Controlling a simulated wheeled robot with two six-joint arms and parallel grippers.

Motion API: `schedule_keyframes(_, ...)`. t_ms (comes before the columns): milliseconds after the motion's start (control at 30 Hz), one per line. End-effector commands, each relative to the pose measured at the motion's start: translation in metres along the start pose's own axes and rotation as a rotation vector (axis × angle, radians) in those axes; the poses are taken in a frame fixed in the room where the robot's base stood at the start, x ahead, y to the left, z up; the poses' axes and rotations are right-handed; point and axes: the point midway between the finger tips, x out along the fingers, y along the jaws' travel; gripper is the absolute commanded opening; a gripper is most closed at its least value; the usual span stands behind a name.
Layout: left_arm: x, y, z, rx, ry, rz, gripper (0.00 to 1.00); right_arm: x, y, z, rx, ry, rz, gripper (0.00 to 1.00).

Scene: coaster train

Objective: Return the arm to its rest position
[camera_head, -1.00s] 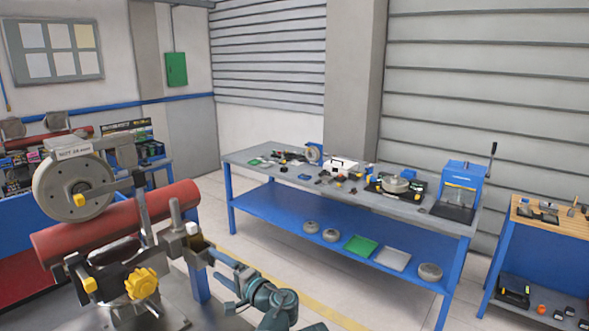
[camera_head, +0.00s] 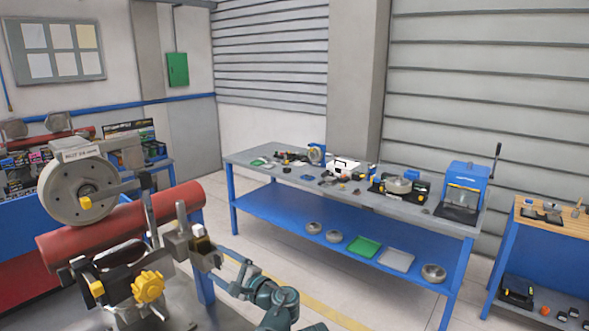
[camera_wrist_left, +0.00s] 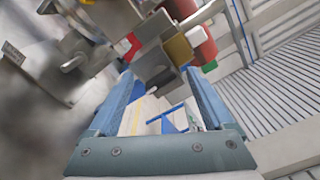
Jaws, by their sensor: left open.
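My left gripper (camera_head: 222,267) is at the lower middle of the head view, on a teal arm coming up from the bottom edge. Its light blue fingers point left toward a bench fixture with a yellow knob (camera_head: 148,287). In the left wrist view the two fingers (camera_wrist_left: 158,76) are spread apart with nothing held between them. A brass-coloured block (camera_wrist_left: 178,50) and a red cylinder (camera_wrist_left: 203,46) show beyond the fingertips. I cannot tell how much clearance there is from the fixture. My right gripper is not in view.
A red roller (camera_head: 120,228) and a grey wheel (camera_head: 75,190) stand left of the gripper, above the fixture. A long blue workbench (camera_head: 330,232) with tools, pots and trays stands behind. A wood-topped bench (camera_head: 550,220) is at the right. Open floor lies between.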

Motion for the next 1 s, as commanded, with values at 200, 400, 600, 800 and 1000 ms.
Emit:
schedule_keyframes(200, 0.0, -0.001, -0.0001, 0.214, 0.0, 0.0, 0.85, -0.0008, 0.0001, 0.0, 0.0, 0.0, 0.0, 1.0)
schedule_keyframes(400, 0.0, -0.0017, -0.0004, 0.412, 0.0, 0.0, 0.85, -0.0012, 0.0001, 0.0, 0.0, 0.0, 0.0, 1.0)
schedule_keyframes(600, -0.0001, -0.0021, -0.0007, 0.58, 0.0, 0.0, 0.85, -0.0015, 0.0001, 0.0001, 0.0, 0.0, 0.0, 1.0)
schedule_keyframes(800, -0.0001, -0.0024, -0.0009, 0.683, 0.0, 0.0, 0.85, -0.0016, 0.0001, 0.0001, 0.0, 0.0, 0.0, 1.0)
schedule_keyframes(1000, -0.0001, -0.0025, -0.001, 0.719, 0.0, 0.0, 0.85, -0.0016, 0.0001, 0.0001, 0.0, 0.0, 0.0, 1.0)
